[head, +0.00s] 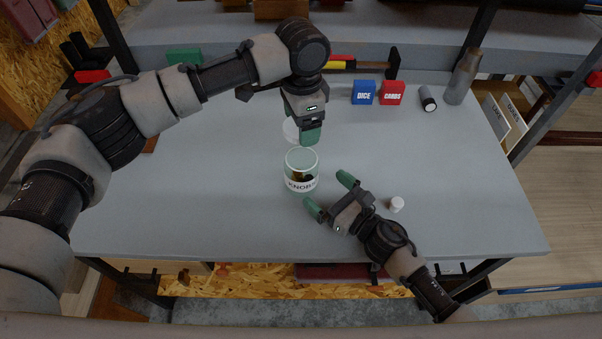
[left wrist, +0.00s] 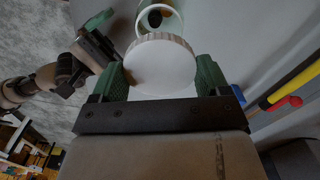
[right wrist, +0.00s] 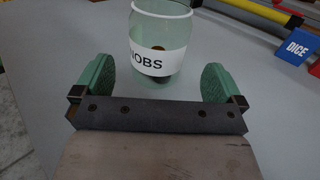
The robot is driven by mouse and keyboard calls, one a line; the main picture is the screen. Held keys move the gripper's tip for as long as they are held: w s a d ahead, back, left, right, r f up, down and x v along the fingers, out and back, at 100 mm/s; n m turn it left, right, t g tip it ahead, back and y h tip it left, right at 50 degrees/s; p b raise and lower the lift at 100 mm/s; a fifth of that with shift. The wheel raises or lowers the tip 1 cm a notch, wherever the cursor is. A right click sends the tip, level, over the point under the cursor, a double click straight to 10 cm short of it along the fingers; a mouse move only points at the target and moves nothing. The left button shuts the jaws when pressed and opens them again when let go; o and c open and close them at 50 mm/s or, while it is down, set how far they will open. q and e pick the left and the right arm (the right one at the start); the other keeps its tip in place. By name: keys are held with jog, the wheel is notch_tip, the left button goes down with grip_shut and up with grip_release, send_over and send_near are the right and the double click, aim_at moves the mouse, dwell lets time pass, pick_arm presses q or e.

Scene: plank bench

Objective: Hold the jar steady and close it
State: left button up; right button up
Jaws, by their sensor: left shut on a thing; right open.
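A clear glass jar (head: 301,170) with a white label reading KNOBS stands upright and open on the grey bench, with dark and brass pieces inside. My left gripper (head: 306,134) is just behind the jar, shut on a white ribbed lid (left wrist: 160,63). In the left wrist view the jar's open rim (left wrist: 160,18) shows just beyond the lid. My right gripper (head: 329,193) is open, low at the near right of the jar. In the right wrist view the jar (right wrist: 160,45) stands ahead between the two green fingers, which do not touch it.
A blue DICE box (head: 363,93) and red CARDS box (head: 392,93) stand at the back right, near a dark-and-white cylinder (head: 428,98) and a grey bottle (head: 462,77). A small white piece (head: 397,204) lies right of my right gripper. A hammer (head: 362,65) lies behind.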

aim_at(302, 170)
jog(key=x, duration=0.8)
jog(key=shift+w+a, duration=0.15)
jog(key=shift+c, duration=0.3)
jog(key=c, duration=1)
pick_arm(q)
jog(key=shift+f, duration=2.45)
pick_arm(e)
jog(key=shift+c, duration=0.2)
pick_arm(q)
jog(key=shift+f, duration=0.1)
jog(key=shift+f, duration=0.8)
jog(key=shift+f, duration=0.55)
